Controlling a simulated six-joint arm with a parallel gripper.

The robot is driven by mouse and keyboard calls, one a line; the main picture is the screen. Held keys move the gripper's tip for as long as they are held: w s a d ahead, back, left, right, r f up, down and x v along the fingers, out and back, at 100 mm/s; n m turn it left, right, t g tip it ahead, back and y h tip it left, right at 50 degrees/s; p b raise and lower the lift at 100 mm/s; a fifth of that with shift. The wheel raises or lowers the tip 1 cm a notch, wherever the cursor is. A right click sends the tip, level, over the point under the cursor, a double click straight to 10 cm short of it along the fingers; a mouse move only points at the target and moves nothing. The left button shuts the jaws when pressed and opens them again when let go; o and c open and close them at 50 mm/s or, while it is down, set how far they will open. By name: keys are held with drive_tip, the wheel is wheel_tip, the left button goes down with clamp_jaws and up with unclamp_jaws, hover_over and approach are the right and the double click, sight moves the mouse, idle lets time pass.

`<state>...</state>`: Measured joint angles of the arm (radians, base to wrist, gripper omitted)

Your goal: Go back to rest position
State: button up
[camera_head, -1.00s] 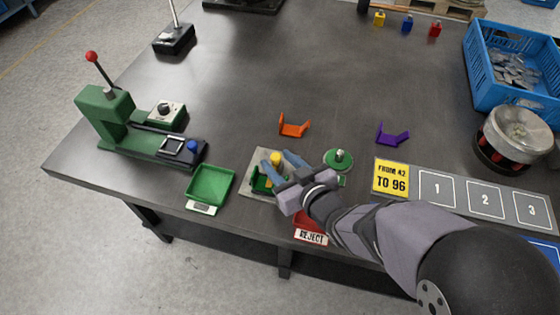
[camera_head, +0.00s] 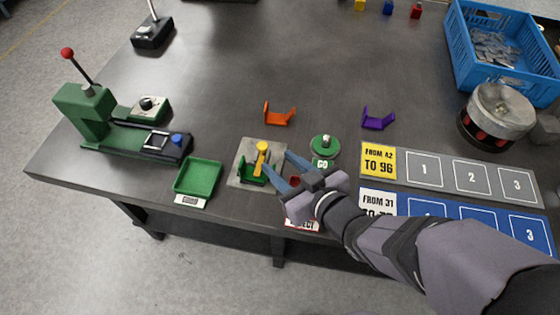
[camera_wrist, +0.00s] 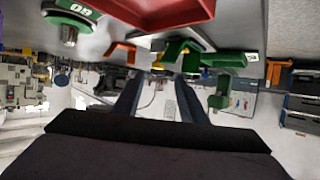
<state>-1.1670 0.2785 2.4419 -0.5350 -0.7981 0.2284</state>
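My gripper (camera_head: 281,168) is at the front of the table, just right of the grey fixture plate (camera_head: 240,178) with its green clamp (camera_head: 253,173) and yellow handle (camera_head: 262,150). Its two blue fingers are apart, with nothing seen between them; they also show apart and empty in the wrist view (camera_wrist: 157,98). The red reject tray (camera_head: 294,181) lies under the gripper and is mostly hidden. The green GO gauge (camera_head: 325,146) stands behind the gripper. In the wrist view the scene appears upside down, with the GO gauge (camera_wrist: 72,14) at top left.
A green tray (camera_head: 198,178) and a green lever press (camera_head: 95,115) stand at left. Orange (camera_head: 279,115) and purple (camera_head: 377,121) cradles stand behind. Numbered grey (camera_head: 450,183) and blue (camera_head: 470,219) mats lie right, near a blue crate (camera_head: 464,58). The table's middle is clear.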

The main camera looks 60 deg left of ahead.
idle(0.3)
